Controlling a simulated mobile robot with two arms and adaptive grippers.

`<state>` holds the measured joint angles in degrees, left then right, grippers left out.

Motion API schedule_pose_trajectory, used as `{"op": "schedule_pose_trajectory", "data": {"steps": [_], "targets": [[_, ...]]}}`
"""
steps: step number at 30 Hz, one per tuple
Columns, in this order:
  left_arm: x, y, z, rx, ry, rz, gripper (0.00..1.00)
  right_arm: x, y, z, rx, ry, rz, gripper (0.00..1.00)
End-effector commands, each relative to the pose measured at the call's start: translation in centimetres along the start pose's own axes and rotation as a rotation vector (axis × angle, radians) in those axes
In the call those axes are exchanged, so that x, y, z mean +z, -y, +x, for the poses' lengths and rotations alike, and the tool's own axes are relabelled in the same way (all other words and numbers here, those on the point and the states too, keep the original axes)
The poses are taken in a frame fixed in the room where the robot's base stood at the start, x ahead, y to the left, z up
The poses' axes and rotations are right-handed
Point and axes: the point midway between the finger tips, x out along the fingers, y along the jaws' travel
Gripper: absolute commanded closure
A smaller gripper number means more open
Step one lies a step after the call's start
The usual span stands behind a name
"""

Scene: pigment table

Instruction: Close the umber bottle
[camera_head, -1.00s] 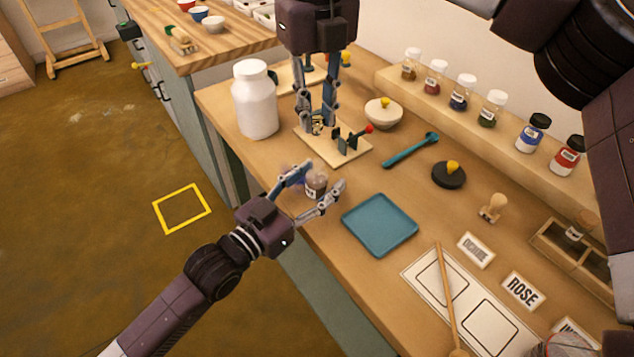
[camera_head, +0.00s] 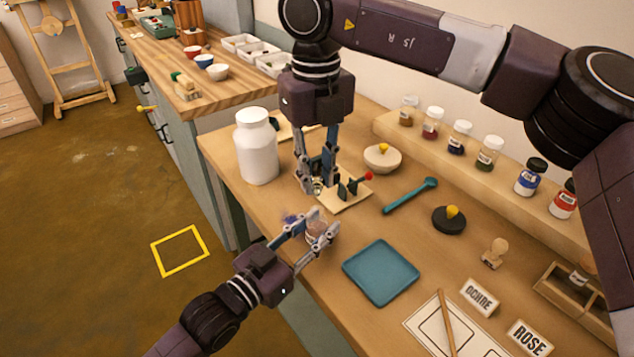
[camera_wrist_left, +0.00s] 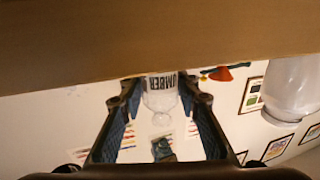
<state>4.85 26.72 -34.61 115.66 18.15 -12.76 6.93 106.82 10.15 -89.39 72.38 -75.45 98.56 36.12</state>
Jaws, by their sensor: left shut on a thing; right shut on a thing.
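My right gripper (camera_head: 317,186) points down over the wooden board with the clamp (camera_head: 345,196), behind the bottle. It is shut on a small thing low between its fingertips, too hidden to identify.
A large white jar (camera_head: 256,150) stands left of my right gripper. A teal tray (camera_head: 381,272) lies right of the bottle. A bowl with a yellow knob (camera_head: 382,157), teal spoon (camera_head: 410,196) and black knobbed disc (camera_head: 449,219) lie behind. Several pigment jars line the back shelf.

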Motion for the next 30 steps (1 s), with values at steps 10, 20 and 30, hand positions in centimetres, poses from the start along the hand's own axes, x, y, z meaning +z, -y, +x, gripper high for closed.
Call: {"op": "schedule_pose_trajectory", "data": {"steps": [10,20,30], "targets": [[0.0,0.0,0.0,0.000,0.000,0.000,1.00,0.0,0.0,2.0,-0.002,0.002,0.001,0.93],[0.0,0.0,0.0,0.000,-0.001,0.000,1.00,0.0,0.0,2.1,-0.002,0.001,0.000,0.93],[-0.1,0.0,0.0,0.000,-0.001,0.000,1.00,-0.1,0.0,3.8,-0.003,0.000,0.000,0.93]]}}
